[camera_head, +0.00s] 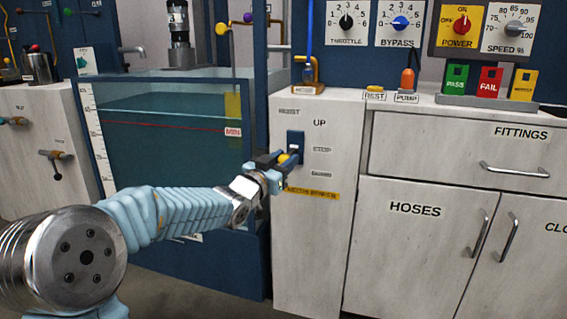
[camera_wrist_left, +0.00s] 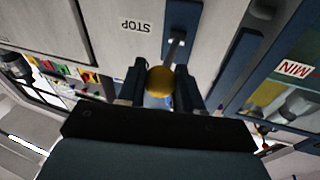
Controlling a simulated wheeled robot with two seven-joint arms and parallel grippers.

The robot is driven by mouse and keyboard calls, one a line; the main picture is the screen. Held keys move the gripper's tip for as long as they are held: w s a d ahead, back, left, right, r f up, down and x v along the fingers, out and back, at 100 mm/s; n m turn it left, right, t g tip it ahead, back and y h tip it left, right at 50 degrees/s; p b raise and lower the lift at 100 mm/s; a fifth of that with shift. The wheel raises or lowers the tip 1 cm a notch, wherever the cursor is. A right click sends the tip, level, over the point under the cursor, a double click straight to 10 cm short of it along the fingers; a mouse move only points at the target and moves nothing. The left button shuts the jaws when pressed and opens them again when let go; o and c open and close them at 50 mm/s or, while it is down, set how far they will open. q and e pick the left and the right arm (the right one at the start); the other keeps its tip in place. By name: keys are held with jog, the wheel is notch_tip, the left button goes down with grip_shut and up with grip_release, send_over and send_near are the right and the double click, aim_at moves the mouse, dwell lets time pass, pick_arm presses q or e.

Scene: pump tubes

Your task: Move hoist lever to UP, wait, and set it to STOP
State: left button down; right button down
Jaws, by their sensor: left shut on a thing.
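The hoist lever has a yellow knob (camera_head: 284,159) on a thin metal rod and sits in a dark blue slot plate (camera_head: 295,138) on the pale hoist panel. UP (camera_head: 320,123) is printed beside the plate's upper part, STOP (camera_head: 322,150) lower, and a small blurred label below that. My left gripper (camera_head: 288,158) is shut on the knob, which hides part of the plate. In the left wrist view the yellow knob (camera_wrist_left: 160,82) is between the two dark fingers, and the STOP label (camera_wrist_left: 135,27) appears upside down. I cannot tell the lever's exact setting. My right gripper is not in view.
A water tank (camera_head: 170,120) with a red level line stands left of the hoist panel. White cabinets (camera_head: 415,225) are to the right, with a REST pad (camera_head: 375,94) and an orange-topped item (camera_head: 407,80) on top. Dials and a POWER switch (camera_head: 462,24) are above.

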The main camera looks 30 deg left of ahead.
pick_arm(q)
jog(key=shift+d+f, duration=0.1)
jog(key=shift+f, duration=0.2)
jog(key=c, duration=0.9)
grip_release()
jog(key=shift+w, duration=0.1)
jog(key=shift+o, duration=0.5)
jog(key=shift+r, duration=0.1)
jog(key=s+f, duration=0.1)
jog(key=s, duration=1.2)
jog(key=shift+s+a+f, duration=0.25)
jog(key=shift+s+f, duration=0.1)
jog(key=shift+s, duration=0.05)
